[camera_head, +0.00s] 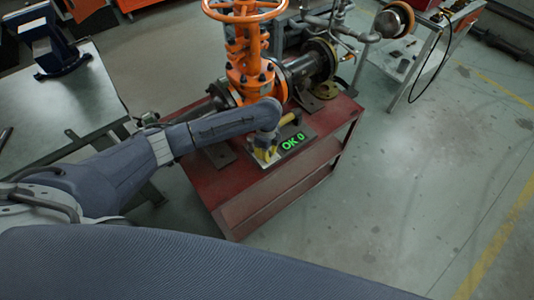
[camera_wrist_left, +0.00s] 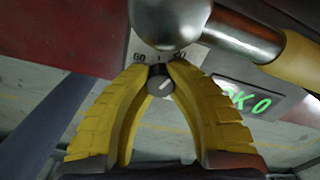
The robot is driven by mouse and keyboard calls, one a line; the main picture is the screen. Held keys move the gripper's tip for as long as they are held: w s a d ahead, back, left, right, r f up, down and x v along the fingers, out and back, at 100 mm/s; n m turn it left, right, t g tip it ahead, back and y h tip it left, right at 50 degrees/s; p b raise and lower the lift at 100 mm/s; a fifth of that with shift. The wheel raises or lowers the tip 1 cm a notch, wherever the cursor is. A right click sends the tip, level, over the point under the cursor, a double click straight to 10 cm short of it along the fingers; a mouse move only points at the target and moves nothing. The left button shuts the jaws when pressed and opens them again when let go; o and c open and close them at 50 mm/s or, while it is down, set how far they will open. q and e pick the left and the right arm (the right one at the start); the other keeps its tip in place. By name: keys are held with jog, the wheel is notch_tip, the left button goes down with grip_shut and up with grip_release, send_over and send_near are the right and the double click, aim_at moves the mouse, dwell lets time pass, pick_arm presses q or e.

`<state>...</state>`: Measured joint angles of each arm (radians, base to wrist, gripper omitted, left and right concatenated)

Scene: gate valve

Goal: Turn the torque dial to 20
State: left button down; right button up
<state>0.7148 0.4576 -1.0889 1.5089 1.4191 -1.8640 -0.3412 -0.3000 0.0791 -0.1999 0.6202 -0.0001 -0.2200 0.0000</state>
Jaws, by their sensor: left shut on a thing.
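The torque dial (camera_wrist_left: 160,82) is a small round knob with a dark and grey face, on a light panel with printed numbers around it, partly legible as "60". In the left wrist view the two yellow fingers of my left gripper (camera_wrist_left: 163,75) close in on both sides of the dial. The left gripper also shows in the head view (camera_head: 265,154), shut at the panel and hiding the dial there. A green display (camera_head: 293,141) beside it reads "OK 0"; it also shows in the left wrist view (camera_wrist_left: 248,101). My right gripper is in neither view.
An orange gate valve (camera_head: 248,70) with a handwheel stands on the red table (camera_head: 250,210) behind the panel. A tool with a yellow handle (camera_wrist_left: 295,60) and metal shaft lies close above the dial. A workbench (camera_head: 60,105) with a blue vise stands left. Open floor lies right.

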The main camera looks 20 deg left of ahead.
pick_arm(q)
jog(key=c, duration=1.1)
grip_release()
jog(key=shift+r, duration=0.1)
notch_tip(320, 180, up, 12)
